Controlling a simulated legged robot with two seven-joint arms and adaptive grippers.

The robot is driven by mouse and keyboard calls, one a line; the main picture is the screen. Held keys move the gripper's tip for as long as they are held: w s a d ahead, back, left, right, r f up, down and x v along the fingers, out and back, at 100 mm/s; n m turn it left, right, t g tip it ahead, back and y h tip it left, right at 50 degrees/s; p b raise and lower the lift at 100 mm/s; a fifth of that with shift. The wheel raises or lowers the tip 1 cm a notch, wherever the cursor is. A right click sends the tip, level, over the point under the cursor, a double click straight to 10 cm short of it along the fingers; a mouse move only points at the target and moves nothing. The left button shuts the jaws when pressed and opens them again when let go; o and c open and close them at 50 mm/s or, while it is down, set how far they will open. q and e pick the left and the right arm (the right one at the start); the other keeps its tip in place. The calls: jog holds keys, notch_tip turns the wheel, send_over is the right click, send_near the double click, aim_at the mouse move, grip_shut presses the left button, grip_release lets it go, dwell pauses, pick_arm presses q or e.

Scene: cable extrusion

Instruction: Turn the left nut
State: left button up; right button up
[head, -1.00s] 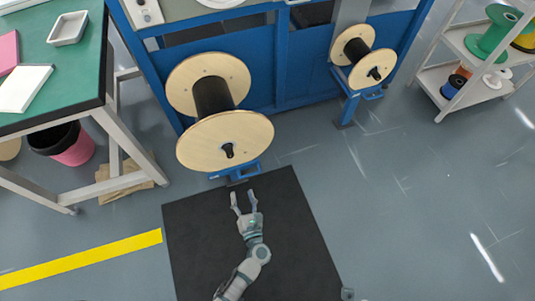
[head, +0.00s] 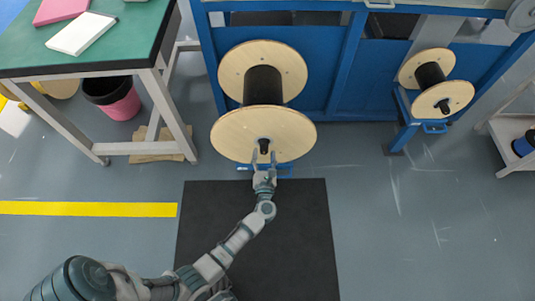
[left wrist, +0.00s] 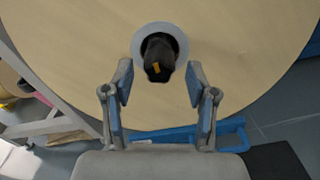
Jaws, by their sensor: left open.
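The left nut (left wrist: 158,58) is a dark knob with a small yellow mark, at the hub of the big left spool's wooden disc (left wrist: 230,25). In the head view the nut (head: 264,146) sits on the front disc of that spool (head: 236,136). My left gripper (head: 265,154) is open just in front of the nut. In the left wrist view its fingers (left wrist: 160,82) stand apart, left and right of the nut and a little below it, with nothing between them. I cannot tell whether a finger touches the disc. My right gripper is not in view.
A smaller spool (head: 456,97) hangs on the blue frame (head: 345,75) at the right. A green-topped table (head: 125,45) and a pink bin (head: 122,106) stand at the left. A black mat (head: 300,235) lies on the floor below. The floor at the right is mostly clear.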

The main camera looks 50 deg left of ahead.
pick_arm(q)
jog(key=shift+w+a, duration=0.25)
jog(key=shift+r, duration=0.1)
grip_shut()
jog(key=shift+m, duration=0.4)
